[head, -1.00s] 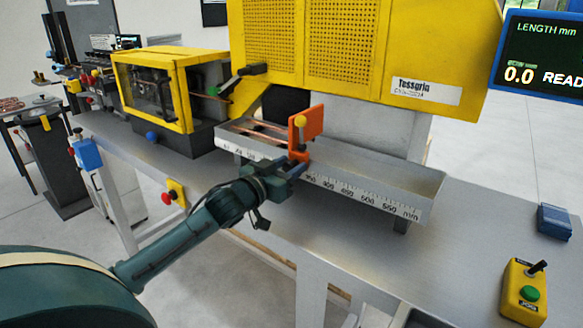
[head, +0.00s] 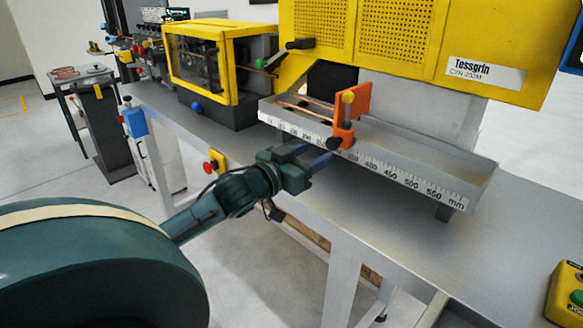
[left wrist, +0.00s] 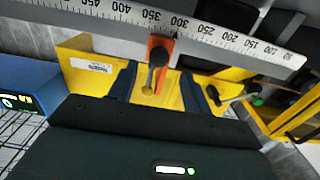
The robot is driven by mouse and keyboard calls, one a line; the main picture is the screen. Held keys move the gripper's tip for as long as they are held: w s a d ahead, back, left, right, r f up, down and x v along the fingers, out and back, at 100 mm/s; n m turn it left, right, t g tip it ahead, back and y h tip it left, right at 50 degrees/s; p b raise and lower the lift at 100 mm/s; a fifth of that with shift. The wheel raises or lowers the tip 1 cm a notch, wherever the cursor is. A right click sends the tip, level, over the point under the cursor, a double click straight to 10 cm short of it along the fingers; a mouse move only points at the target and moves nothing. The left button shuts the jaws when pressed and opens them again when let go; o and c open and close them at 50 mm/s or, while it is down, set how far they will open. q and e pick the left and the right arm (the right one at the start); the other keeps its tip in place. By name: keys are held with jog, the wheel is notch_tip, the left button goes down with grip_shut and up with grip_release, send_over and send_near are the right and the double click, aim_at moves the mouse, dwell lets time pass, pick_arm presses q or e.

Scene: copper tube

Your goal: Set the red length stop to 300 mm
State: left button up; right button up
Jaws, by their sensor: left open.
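The orange-red length stop (head: 346,120), with a yellow knob on top and a black knob low on its front, stands on the trough with the millimetre scale (head: 415,182). In the left wrist view the stop (left wrist: 160,43) is by the 300 to 350 marks; its exact reading cannot be told. My left gripper (head: 328,155) is open, its blue fingers pointing at the stop's front. In the left wrist view the black knob (left wrist: 158,57) appears between the two spread fingers, apart from both. My right gripper is not in view.
Copper tubes (head: 305,110) lie in the trough left of the stop. A yellow machine (head: 400,40) stands behind, with a yellow-framed enclosure (head: 205,65) at left. A yellow control box (head: 566,295) is at the right edge. The bench top (head: 400,220) before the trough is clear.

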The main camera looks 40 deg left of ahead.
pick_arm(q)
jog(key=s, duration=0.6)
jog(key=shift+a, duration=0.1)
dwell(0.4)
jog(key=s+d+f+g, duration=0.2)
jog(key=s+d+f, duration=0.15)
jog(key=f, duration=0.45)
jog(key=s+d+f+m+g+h, duration=0.1)
jog(key=s+d+f+g, duration=0.1)
jog(key=d+f, duration=0.5)
jog(key=s+d+f+g, duration=0.2)
jog(key=s+d+f, duration=0.1)
jog(key=f, duration=0.7)
jog(key=s+d+f+h, duration=0.1)
jog(key=s+d+f, duration=0.1)
jog(key=d, duration=0.3)
jog(key=s+d+f+m+g, duration=0.1)
jog(key=s+d+f, duration=0.2)
jog(key=d, duration=0.3)
jog(key=shift+f+m+h, duration=0.3)
jog(key=shift+f+h, duration=0.1)
jog(key=shift+a, duration=0.1)
